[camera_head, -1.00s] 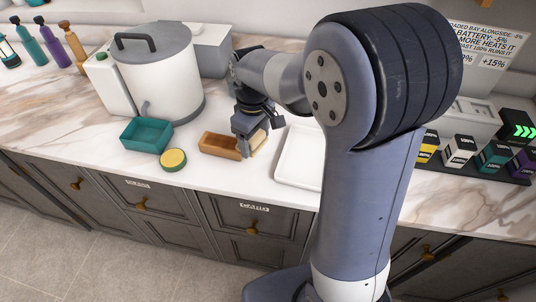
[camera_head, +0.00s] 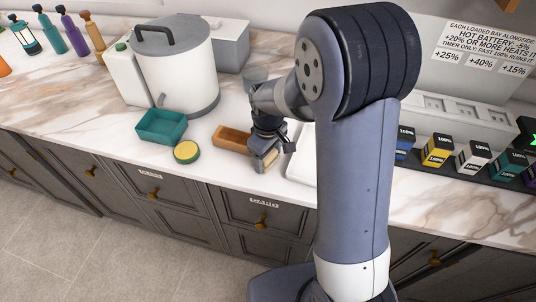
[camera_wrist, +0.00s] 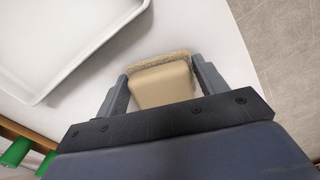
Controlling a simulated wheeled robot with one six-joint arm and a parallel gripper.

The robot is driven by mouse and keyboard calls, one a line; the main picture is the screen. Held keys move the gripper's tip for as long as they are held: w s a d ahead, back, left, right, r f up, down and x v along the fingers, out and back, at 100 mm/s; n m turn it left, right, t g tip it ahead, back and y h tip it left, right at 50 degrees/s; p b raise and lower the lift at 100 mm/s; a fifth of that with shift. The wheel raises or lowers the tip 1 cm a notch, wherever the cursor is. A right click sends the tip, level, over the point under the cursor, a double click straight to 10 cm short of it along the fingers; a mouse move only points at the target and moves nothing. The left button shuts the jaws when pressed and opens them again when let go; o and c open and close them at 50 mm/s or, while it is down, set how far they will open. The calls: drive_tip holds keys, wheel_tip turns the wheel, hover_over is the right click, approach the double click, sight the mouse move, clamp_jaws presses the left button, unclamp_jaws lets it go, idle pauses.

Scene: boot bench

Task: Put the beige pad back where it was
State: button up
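The beige pad (camera_wrist: 160,85) sits between the two fingers of my gripper (camera_wrist: 162,88) in the wrist view, with both fingers against its sides. Its far edge is rougher and tan. In the head view my gripper (camera_head: 262,162) is low over the front of the counter, between the wooden box and the white tray. Only a small pale bit of the pad shows there. Whether the pad touches the counter is unclear.
The wooden box (camera_head: 232,138) is just left of my gripper. The white tray (camera_head: 301,168) is to its right, partly hidden by my arm. A yellow-green round sponge (camera_head: 186,151) and a teal bin (camera_head: 161,128) stand further left. The counter's front edge is close.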

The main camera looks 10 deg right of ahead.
drive_tip(key=o, duration=0.5)
drive_tip(key=shift+c, duration=0.2)
wheel_tip(320, 180, up, 12)
drive_tip(key=shift+r, duration=0.2)
